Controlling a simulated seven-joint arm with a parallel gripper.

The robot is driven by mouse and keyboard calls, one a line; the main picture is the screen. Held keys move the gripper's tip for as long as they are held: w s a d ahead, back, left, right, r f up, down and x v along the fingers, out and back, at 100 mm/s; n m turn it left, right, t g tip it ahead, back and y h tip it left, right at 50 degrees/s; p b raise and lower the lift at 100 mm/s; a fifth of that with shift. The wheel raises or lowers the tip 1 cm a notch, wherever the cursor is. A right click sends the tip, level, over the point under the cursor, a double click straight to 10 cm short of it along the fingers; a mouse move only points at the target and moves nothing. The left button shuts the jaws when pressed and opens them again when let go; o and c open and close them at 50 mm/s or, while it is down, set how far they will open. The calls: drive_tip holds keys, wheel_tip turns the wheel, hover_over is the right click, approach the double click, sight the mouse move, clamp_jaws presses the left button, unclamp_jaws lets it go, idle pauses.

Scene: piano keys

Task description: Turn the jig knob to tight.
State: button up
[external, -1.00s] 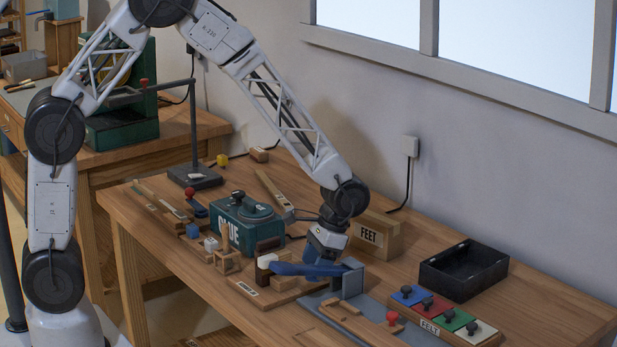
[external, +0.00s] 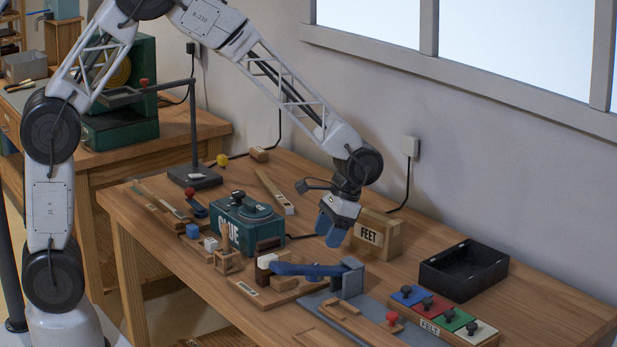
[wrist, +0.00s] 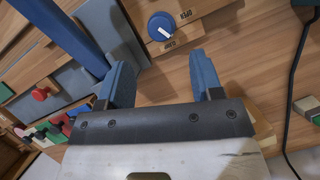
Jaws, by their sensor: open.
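The jig knob (wrist: 161,27) is a round blue dial with a white pointer mark. The pointer's exact setting is hard to tell. In the external view the knob is not seen; the jig's blue bar (external: 305,270) and grey block (external: 352,281) stand there. My gripper (external: 330,230) is open and empty, raised above the bench behind the blue bar. In the wrist view its blue fingers (wrist: 162,78) are apart, below the knob and not touching it.
A green GLUE pot (external: 240,222) is to the left. A black tray (external: 463,270) and several coloured knobbed lids (external: 445,315) lie at the right. A cable (wrist: 297,90) runs along the wrist view's right side.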

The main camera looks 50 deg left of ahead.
drive_tip(key=shift+s, duration=0.1)
idle(0.3)
drive_tip(key=s+m+t, duration=0.1)
drive_tip(key=m+t, duration=0.1)
drive_tip(key=s+a+m+t+h, duration=0.1)
drive_tip(key=s+m+t, duration=0.1)
drive_tip(key=shift+r+m, duration=0.2)
drive_tip(key=shift+m, duration=0.1)
idle(0.4)
drive_tip(key=shift+f, duration=3.9)
drive_tip(key=c, duration=0.9)
